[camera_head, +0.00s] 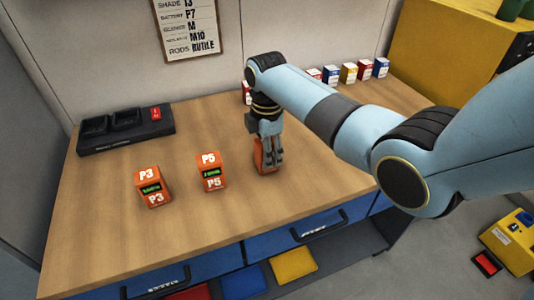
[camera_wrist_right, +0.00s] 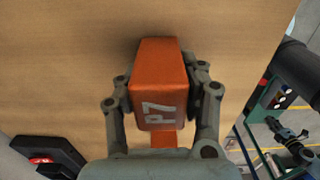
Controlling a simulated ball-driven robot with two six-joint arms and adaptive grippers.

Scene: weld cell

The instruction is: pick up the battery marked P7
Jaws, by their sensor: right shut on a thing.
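The battery marked P7 is an orange block (camera_wrist_right: 158,75) between the fingers of my right gripper (camera_wrist_right: 162,112) in the right wrist view. The fingers are shut on its two sides and the mark P7 faces the camera. In the head view my right gripper (camera_head: 268,155) points down at the wooden table, with the orange P7 battery (camera_head: 260,160) partly hidden behind its fingers. I cannot tell whether the battery touches the table. My left gripper is in neither view.
Orange batteries P3 (camera_head: 153,186) and P5 (camera_head: 211,171) stand left of my right gripper. A black charger (camera_head: 125,129) sits at the back left of the table (camera_head: 110,215). Several small boxes (camera_head: 348,72) line the back right. A wall sign (camera_head: 188,28) lists battery P7.

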